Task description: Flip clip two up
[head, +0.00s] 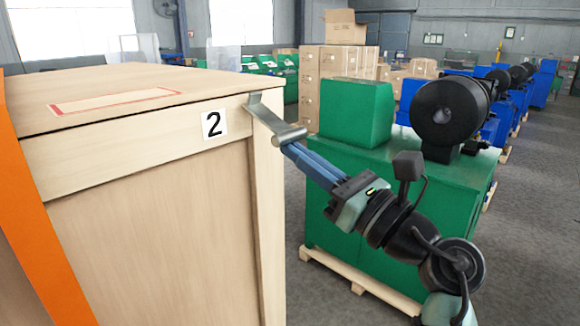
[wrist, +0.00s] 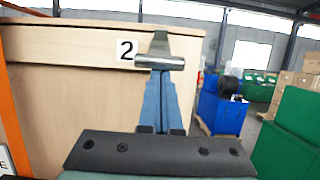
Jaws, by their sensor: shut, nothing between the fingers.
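The clip beside the label "2" (head: 214,124) is a grey metal piece (head: 268,118) at the upper right corner of a wooden crate (head: 150,215). Its plate lies against the crate's face near the top edge, and its rounded lower end sticks out toward my gripper. My gripper (head: 294,149) is shut, with its blue fingertips at the underside of that rounded end. In the wrist view the clip (wrist: 158,60) stands right of the label, with the fingertips (wrist: 160,73) just below its bar. I cannot tell whether they touch it.
An orange band (head: 40,235) runs down the crate's left side. A green machine cabinet (head: 400,215) on a pallet stands behind my arm at right. Stacked cartons (head: 335,75) and blue machines are farther back. Grey floor is open between crate and cabinet.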

